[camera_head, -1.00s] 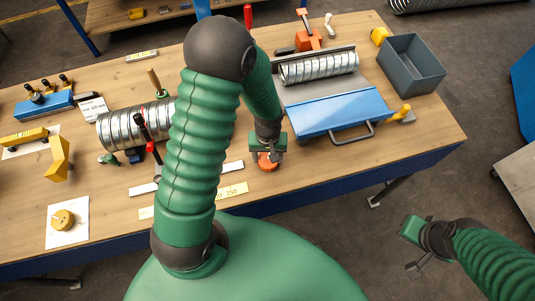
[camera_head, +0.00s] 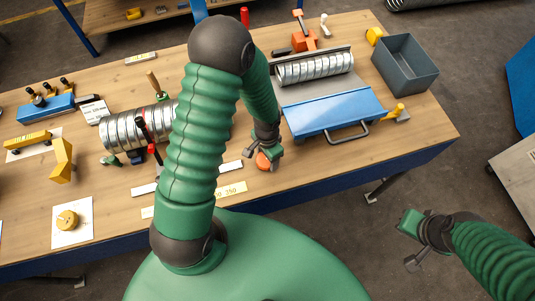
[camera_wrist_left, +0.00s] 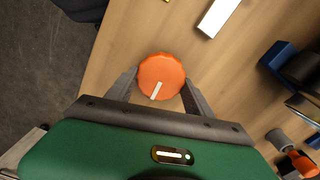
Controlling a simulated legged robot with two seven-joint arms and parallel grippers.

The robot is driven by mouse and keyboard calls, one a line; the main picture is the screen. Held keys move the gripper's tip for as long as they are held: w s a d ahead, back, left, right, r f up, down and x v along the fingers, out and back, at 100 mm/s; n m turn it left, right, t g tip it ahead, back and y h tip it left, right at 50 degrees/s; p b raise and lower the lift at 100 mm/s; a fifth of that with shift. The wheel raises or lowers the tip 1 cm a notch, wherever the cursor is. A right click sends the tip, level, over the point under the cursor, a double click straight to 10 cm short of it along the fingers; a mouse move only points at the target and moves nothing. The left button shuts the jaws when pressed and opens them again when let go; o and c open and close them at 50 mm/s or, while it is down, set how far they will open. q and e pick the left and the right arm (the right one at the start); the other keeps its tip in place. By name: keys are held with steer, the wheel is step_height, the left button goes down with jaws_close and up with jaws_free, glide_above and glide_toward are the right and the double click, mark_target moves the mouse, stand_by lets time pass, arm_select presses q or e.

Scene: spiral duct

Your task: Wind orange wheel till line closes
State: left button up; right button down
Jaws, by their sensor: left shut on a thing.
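The orange wheel (camera_head: 263,161) is a small round knob near the table's front edge, left of the blue-lidded machine. In the left wrist view the orange wheel (camera_wrist_left: 161,76) has a scalloped rim and a white line on its top, pointing down and slightly left. My left gripper (camera_head: 263,153) is over the wheel, and its two fingers (camera_wrist_left: 162,88) sit on either side of the rim, shut on it. My right gripper (camera_head: 412,243) hangs off the table at the lower right, with its fingers apart and nothing between them.
A blue-lidded machine (camera_head: 335,115) with a handle stands right of the wheel. A grey bin (camera_head: 405,65) is at the back right. A spiral duct (camera_head: 125,129) lies left of my arm. A yellow label strip (camera_head: 232,189) and white strips lie near the front edge.

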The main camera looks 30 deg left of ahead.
arm_select(q)
steer(key=m+p, duration=0.1)
steer(key=m, duration=0.3)
steer(key=shift+r, duration=0.2)
steer(key=shift+s+m+p, duration=0.1)
steer(key=shift+m+p, duration=0.75)
steer(key=shift+m, duration=1.25)
steer(key=o, duration=1.4)
steer(key=shift+c, duration=0.2)
steer(key=shift+a+f, duration=0.1)
